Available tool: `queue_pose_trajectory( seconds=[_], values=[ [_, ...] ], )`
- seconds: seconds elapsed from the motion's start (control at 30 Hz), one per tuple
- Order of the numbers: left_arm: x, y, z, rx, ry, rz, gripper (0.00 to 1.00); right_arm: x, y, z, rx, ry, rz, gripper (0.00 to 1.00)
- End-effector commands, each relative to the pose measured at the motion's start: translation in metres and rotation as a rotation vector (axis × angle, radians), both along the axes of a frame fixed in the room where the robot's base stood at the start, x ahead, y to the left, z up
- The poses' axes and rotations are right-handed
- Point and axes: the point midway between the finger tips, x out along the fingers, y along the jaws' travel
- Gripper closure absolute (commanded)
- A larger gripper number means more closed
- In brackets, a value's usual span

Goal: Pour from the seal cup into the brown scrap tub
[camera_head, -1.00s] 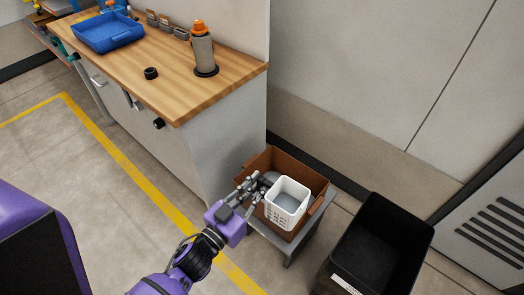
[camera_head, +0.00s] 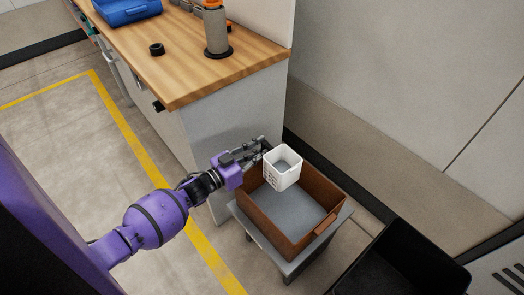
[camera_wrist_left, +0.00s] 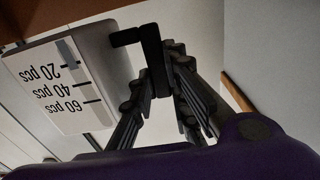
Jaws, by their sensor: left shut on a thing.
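In the left wrist view the cup (camera_wrist_left: 66,82) shows a scale marked 20, 40 and 60 pcs beside my gripper's fingers (camera_wrist_left: 165,70). The cup's inside looks grey; I cannot tell its contents. The tub's grey floor looks bare where it shows. My right gripper is not in view.
The tub stands on a low grey stand (camera_head: 278,258). A black bin (camera_head: 400,265) is at its right. A wooden-topped counter (camera_head: 195,75) behind left carries a grey bottle (camera_head: 216,32), a black ring (camera_head: 157,49) and a blue tray (camera_head: 125,10).

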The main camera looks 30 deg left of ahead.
Motion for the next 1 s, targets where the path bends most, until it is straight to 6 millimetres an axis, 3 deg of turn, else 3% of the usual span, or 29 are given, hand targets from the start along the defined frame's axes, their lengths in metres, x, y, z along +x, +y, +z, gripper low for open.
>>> queue_pose_trajectory(
  seconds=[0.33,0.83,1.0],
  values=[
    [0.000,-0.001,0.006,0.018,-0.011,-0.006,1.00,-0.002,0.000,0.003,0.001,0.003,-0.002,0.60],
    [0.002,0.002,0.039,0.273,-0.116,-0.005,1.00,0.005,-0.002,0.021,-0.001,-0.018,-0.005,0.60],
    [0.001,0.002,0.037,0.284,-0.118,-0.005,1.00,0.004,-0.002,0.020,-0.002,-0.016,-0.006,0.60]
  ],
)
